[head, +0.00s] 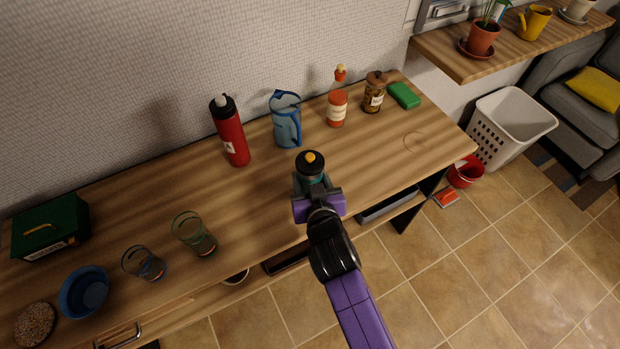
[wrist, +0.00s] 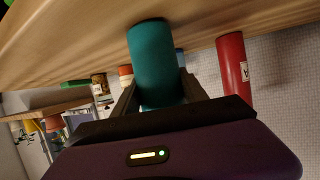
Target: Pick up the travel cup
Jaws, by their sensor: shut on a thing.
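The travel cup (head: 311,166) is teal with a black lid and an orange-yellow button on top. It is upright at the front middle of the wooden table in the head view. In the wrist view its teal body (wrist: 155,60) stands between the two dark fingers. My gripper (head: 313,186) is shut on the cup from the front side; its fingers also show in the wrist view (wrist: 158,92). The cup's base is at or very near the wood; I cannot tell whether it touches. My gripper hides the cup's lower part in the head view.
A red bottle (head: 231,132), a blue pitcher (head: 287,122), an orange-red bottle (head: 337,107) and a jar (head: 374,95) stand behind the cup. Two glasses (head: 194,235) (head: 144,264) and a blue bowl (head: 84,291) are at the left. The tabletop right of the cup is mostly clear.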

